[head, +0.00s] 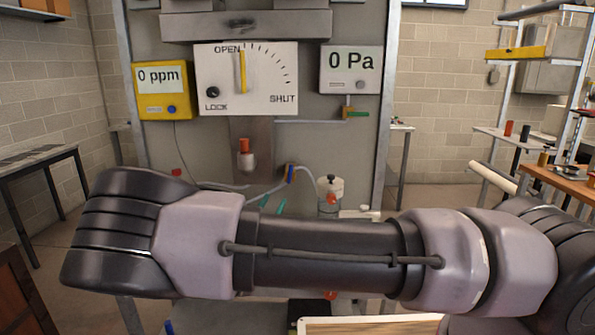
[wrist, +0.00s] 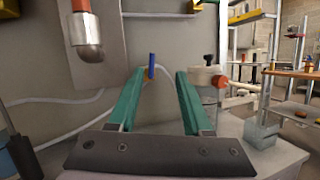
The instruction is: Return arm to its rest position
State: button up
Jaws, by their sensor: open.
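My gripper (wrist: 159,100) shows in the wrist view with its two green fingers spread apart and nothing between them. Behind the fingertips is a blue-handled valve (wrist: 152,66) on a pale hose; I cannot tell how far off it is. In the head view my arm stretches across the lower middle, in front of the panel (head: 290,135). Only small green parts of the gripper (head: 272,205) show above the arm there; the rest is hidden behind it. The blue-handled valve (head: 290,174) also shows just above the arm.
The panel carries a dial plate (head: 260,100) with a yellow pointer at OPEN, a yellow 0 ppm meter (head: 165,105) and a 0 Pa gauge (head: 350,75). A clear jar (head: 330,192) stands close behind my arm. A dark table (head: 40,157) is left, shelving and a bench right.

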jog(key=s+d+r+m+g+h, duration=0.1)
jog(key=s+d+r+m+g, duration=0.15)
jog(key=d+m+g, duration=0.9)
jog(key=s+d+r+m+g+h, duration=0.15)
jog(key=d+r+m+g, duration=0.45)
jog(key=d, duration=0.9)
jog(key=s+d+r+m+t+y, duration=0.2)
jog(key=s+r+m+y, duration=0.3)
jog(key=s+r+m, duration=0.3)
jog(key=s+d+r+m+t+y, duration=0.2)
jog(key=s+r+m+y, duration=0.4)
jog(key=r, duration=0.6)
jog(key=shift+s+d+r+m, duration=0.35)
jog(key=shift+s+d+m, duration=0.25)
jog(key=shift+s+m, duration=0.65)
jog(key=shift+w+y, duration=0.2)
jog(key=shift+y, duration=0.05)
